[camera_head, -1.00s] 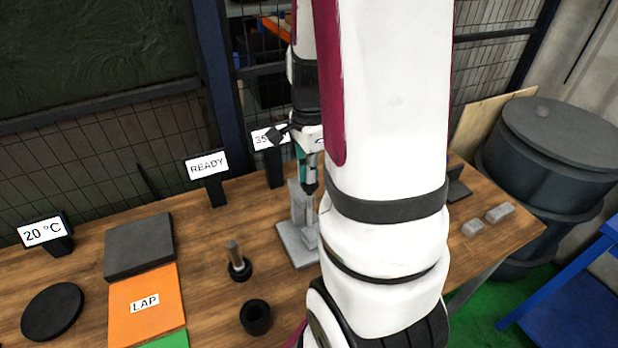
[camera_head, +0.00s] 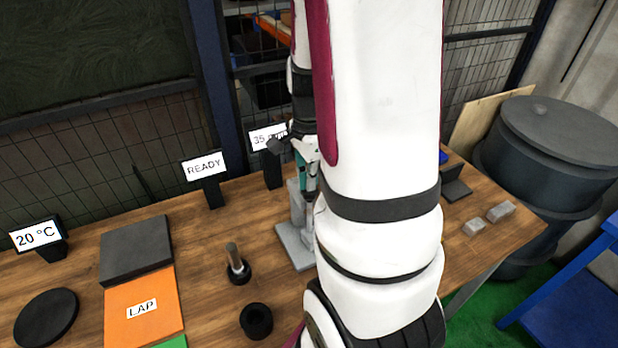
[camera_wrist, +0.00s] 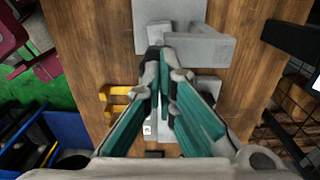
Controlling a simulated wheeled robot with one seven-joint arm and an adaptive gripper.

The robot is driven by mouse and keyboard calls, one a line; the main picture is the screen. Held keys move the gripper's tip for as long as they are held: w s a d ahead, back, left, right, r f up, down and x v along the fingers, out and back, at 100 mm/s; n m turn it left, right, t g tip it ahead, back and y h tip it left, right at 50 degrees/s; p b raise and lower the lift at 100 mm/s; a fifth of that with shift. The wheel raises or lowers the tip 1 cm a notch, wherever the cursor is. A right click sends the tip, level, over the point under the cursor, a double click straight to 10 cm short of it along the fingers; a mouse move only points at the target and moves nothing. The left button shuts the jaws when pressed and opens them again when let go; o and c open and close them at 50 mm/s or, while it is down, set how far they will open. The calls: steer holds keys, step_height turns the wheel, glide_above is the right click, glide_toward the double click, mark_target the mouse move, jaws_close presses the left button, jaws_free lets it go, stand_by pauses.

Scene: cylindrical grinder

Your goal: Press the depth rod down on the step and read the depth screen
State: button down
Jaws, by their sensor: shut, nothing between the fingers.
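A grey stand (camera_head: 297,243) with a flat base and upright column stands on the wooden bench, partly hidden behind my arm. It also shows in the wrist view as grey blocks (camera_wrist: 205,50) just beyond my fingertips. My gripper (camera_head: 309,192) is at the stand's upper part, pointing down. In the wrist view its teal fingers (camera_wrist: 165,72) are together over the stand with nothing between them. I cannot make out the depth rod or step apart from the stand, nor whether the fingertips touch. A small screen (camera_head: 268,138) behind shows "35"; the rest is covered.
A READY sign (camera_head: 205,165) and a 20 °C sign (camera_head: 36,235) stand along the back. An upright pin (camera_head: 237,262), a black ring (camera_head: 256,321) and an orange LAP plate (camera_head: 143,310) lie left. Small grey blocks (camera_head: 500,211) lie right. A wire fence is behind.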

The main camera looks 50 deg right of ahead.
steer(key=shift+f+b, duration=0.45)
steer(key=shift+f, duration=0.35)
stand_by(0.8)
step_height(320, 180, up, 9)
steer(key=p, duration=0.6)
steer(key=shift+f, duration=0.15)
stand_by(0.5)
